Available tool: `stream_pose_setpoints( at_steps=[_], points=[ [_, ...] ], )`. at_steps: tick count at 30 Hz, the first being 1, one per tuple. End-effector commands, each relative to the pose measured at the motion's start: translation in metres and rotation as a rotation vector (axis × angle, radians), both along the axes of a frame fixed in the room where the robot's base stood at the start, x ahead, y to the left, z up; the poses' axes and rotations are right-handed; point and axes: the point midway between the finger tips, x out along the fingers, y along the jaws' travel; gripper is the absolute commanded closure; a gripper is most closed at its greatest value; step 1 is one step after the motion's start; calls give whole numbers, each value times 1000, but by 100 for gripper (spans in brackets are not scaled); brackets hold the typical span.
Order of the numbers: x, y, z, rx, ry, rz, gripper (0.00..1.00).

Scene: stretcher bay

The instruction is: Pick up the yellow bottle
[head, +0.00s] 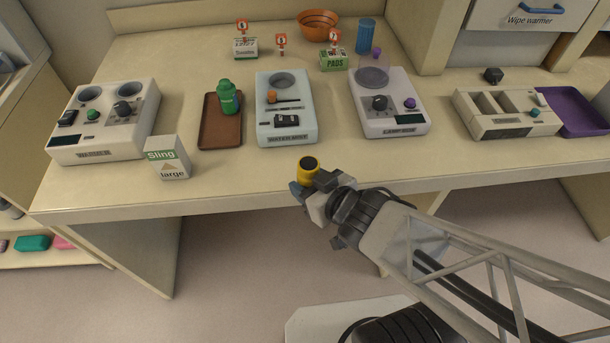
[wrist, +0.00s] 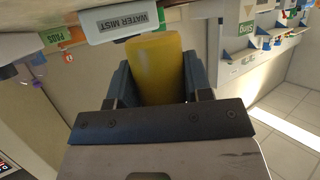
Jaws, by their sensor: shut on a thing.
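The yellow bottle (head: 308,171) has a dark top and is near the front edge of the counter in the head view. My gripper (head: 308,187) is shut on it, with the jaws around its lower part. In the wrist view the yellow bottle (wrist: 156,70) fills the space between my two dark fingers (wrist: 158,85). The gripper hides the bottle's lower end, so I cannot tell whether it touches the counter.
Behind the bottle stands the water mist unit (head: 286,115). The lamp unit (head: 388,105) is to its right. A brown tray (head: 219,138) with a green bottle (head: 227,98) and a Sling box (head: 167,159) are to the left. The counter front around the bottle is clear.

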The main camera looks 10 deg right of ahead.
Motion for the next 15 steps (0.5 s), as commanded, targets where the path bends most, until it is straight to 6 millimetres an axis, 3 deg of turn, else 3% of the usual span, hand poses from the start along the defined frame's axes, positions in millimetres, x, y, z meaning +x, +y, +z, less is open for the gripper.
stream_pose_setpoints(
  at_steps=[15],
  points=[
    [-19,-8,2,-1,-4,-1,82]
  ],
)
